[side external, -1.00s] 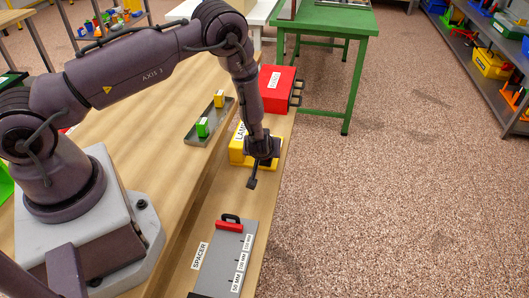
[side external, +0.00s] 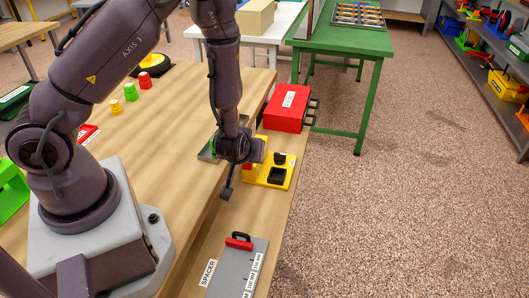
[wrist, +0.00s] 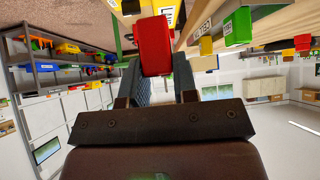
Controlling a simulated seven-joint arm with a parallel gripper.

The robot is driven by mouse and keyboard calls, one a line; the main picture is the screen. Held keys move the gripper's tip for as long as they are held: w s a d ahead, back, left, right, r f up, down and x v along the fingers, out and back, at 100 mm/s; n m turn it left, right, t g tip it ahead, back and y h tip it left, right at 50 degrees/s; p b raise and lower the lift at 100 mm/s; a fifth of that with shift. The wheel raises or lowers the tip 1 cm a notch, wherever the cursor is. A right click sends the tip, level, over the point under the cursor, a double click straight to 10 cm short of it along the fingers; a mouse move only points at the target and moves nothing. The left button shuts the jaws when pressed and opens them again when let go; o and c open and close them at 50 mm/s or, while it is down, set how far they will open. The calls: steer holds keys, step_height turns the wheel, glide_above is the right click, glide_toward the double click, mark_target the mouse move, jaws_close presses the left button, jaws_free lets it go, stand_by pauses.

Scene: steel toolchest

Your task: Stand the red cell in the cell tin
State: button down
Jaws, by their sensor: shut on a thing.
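In the wrist view my gripper (wrist: 160,60) is shut on the red cell (wrist: 153,42), which sticks out beyond the fingertips. In the side view my gripper (side external: 244,158) hangs at the bench edge, left of the yellow lamp box, and a little of the red cell (side external: 247,172) shows below it. The grey metal cell tin (side external: 205,154) is on the bench just left of my gripper, mostly hidden by it. A green cell (side external: 213,141) shows at the tin, partly covered; a green block (wrist: 238,26) shows in the wrist view.
The yellow lamp box (side external: 279,178) with black fittings is on the lower ledge. A red case (side external: 288,107) stands behind it, and the grey spacer board (side external: 246,262) in front. Green (side external: 130,94), yellow and red pieces stand on the bench at left, where wood is clear.

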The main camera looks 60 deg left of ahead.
steer(key=w+a+r+m+t, duration=0.1)
steer(key=a+r, duration=0.1)
steer(key=a, duration=0.7)
steer(key=a+r+m, duration=0.1)
steer(key=a+r, duration=0.2)
steer(key=a, duration=0.5)
steer(key=shift+h, duration=0.4)
steer(key=shift+w+a+f, duration=0.1)
steer(key=shift+a+f, duration=0.05)
steer(key=shift+f, duration=3.55)
steer(key=c, duration=0.9)
jaws_free()
steer(key=shift+f, duration=0.15)
